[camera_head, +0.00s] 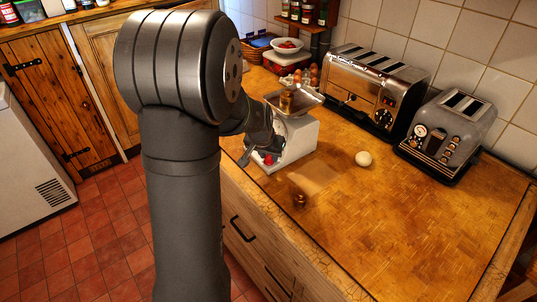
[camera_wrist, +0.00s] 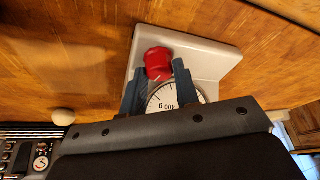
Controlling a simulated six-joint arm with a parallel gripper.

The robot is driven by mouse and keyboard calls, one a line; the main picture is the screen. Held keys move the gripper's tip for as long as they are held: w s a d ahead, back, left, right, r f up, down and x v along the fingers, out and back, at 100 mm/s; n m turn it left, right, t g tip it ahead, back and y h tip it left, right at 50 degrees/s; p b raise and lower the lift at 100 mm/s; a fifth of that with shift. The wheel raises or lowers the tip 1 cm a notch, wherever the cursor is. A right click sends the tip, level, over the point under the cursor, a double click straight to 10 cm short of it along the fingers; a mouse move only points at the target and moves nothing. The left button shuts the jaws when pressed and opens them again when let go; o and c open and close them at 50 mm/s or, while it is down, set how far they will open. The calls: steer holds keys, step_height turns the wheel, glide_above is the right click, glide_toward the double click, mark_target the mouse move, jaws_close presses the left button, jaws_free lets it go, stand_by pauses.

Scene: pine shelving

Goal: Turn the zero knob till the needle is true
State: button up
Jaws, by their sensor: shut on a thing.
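A white kitchen scale (camera_head: 301,140) stands on the wooden counter with a metal pan (camera_head: 307,99) on top. A brass-coloured object (camera_head: 287,103) is in the pan. The red zero knob (camera_head: 268,159) is low on the scale's front; it also shows in the wrist view (camera_wrist: 158,62). My gripper (camera_wrist: 157,72) is shut on the knob, a blue-grey finger on each side. The dial (camera_wrist: 162,97) reads upside down, with "400" and "g" visible. My fingers and gripper body hide much of it. I cannot make out where the needle points.
A small brown object (camera_head: 299,200) sits near the counter's front edge. An egg (camera_head: 363,158) lies right of the scale. Two toasters, one wide (camera_head: 376,86) and one smaller (camera_head: 447,135), stand along the tiled wall. The right front counter is clear.

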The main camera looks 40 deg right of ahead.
steer(key=m+g, duration=0.1)
steer(key=m, duration=0.2)
steer(key=shift+w+a+m+h, duration=0.1)
steer(key=shift+m+h, duration=0.2)
steer(key=shift+m, duration=0.1)
steer(key=shift+m+g, duration=0.9)
steer(key=shift+m, duration=0.9)
steer(key=o, duration=0.7)
steer(key=shift+w+r, duration=0.1)
